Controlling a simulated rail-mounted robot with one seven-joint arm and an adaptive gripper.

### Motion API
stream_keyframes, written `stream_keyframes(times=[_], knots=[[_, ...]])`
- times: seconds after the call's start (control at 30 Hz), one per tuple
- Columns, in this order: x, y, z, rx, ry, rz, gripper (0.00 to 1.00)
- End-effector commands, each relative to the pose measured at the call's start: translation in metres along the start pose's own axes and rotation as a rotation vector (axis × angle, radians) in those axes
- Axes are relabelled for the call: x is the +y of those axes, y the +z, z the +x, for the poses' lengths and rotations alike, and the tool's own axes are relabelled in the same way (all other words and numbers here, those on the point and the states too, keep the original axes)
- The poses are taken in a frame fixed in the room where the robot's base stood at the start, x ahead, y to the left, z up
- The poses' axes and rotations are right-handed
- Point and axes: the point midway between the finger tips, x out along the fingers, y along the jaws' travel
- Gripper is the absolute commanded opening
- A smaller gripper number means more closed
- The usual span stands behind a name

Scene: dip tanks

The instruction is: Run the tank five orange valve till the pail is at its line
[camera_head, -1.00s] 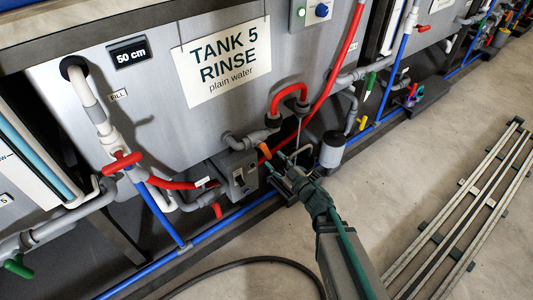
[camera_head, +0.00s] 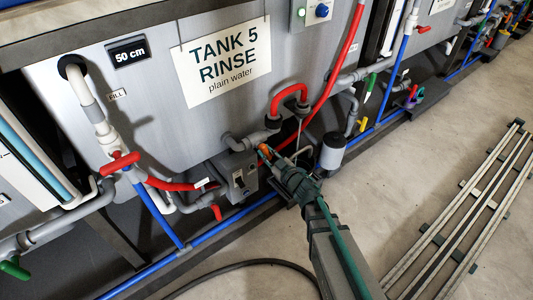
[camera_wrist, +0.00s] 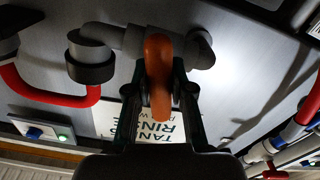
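The orange valve handle (camera_head: 264,151) is low on the front of tank five (camera_head: 150,130), under the sign reading TANK 5 RINSE. In the wrist view the orange handle (camera_wrist: 158,75) lies between the two fingers of my gripper (camera_wrist: 160,85), one on each side. The fingers look spread, with a narrow gap beside the handle; contact cannot be made out. In the head view my gripper (camera_head: 275,163) reaches the handle from the lower right and hides part of the area below it. I cannot make out the pail or its line.
A grey switch box (camera_head: 238,178) is left of the valve. A red hose (camera_head: 290,92) loops above it, and a grey canister (camera_head: 332,151) stands at right. A blue pipe (camera_head: 225,224) runs along the floor.

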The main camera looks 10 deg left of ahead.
Motion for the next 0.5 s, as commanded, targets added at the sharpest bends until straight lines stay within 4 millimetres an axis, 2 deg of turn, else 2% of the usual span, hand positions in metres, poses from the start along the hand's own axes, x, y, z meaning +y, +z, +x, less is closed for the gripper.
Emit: stream_keyframes(times=[0.03, 0.07, 0.27, 0.5], knots=[[0.0, 0.0, -0.0001, 0.0, 0.0, 0.0, 0.05], [0.0, 0.0, -0.0001, 0.0, 0.0, 0.0, 0.0], [0.0001, 0.0, 0.0, 0.0, 0.0, -0.016, 0.0], [0.0009, 0.0002, 0.0003, 0.0, -0.001, -0.2, 0.0]])
